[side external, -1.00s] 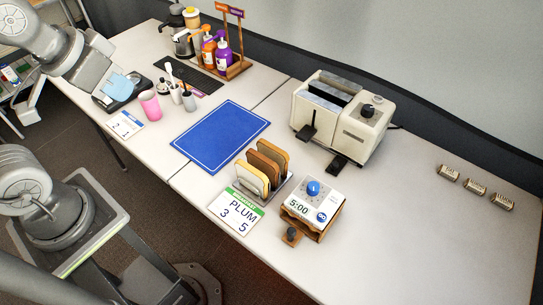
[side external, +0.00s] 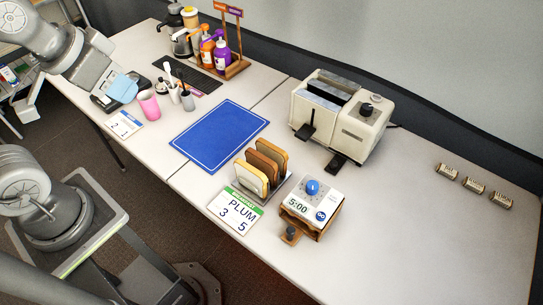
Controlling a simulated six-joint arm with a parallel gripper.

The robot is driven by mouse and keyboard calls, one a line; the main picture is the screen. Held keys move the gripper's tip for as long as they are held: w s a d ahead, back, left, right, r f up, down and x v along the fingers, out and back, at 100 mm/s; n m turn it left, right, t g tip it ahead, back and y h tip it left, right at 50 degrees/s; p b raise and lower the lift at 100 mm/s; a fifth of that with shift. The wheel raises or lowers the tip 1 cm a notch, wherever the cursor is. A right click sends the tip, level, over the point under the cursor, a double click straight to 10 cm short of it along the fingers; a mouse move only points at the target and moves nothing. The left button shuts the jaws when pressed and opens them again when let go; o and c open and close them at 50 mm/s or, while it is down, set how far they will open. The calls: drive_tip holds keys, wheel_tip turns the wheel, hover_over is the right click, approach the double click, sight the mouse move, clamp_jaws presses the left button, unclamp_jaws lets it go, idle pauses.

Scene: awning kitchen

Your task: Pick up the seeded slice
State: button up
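Three bread slices stand upright in a small metal rack (side external: 271,197) near the middle of the table. The front slice (side external: 249,178) has a pale cream face, the middle slice (side external: 262,168) is darker brown, and the back slice (side external: 273,154) is golden brown. Seeds are too small to make out, so I cannot tell which is the seeded slice. My arm's end is at the upper left, beside a light blue pad (side external: 122,88), far from the rack. Its fingers cannot be made out clearly. Nothing of mine touches the slices.
A cream toaster (side external: 362,130) stands behind the rack. A blue mat (side external: 221,135) lies to the left. A pink cup (side external: 149,104) and bottles stand farther left. The right table is mostly clear.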

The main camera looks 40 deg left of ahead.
drive_tip(key=w+d+m+g, duration=0.1)
drive_tip(key=w+d+m, duration=0.1)
drive_tip(key=w+m, duration=0.3)
drive_tip(key=m+g, duration=0.5)
drive_tip(key=m, duration=0.8)
hover_over(272, 146)
wheel_tip(272, 146, down, 15)
wheel_tip(272, 146, down, 13)
drive_tip(key=shift+f, duration=0.15)
drive_tip(key=c, duration=0.5)
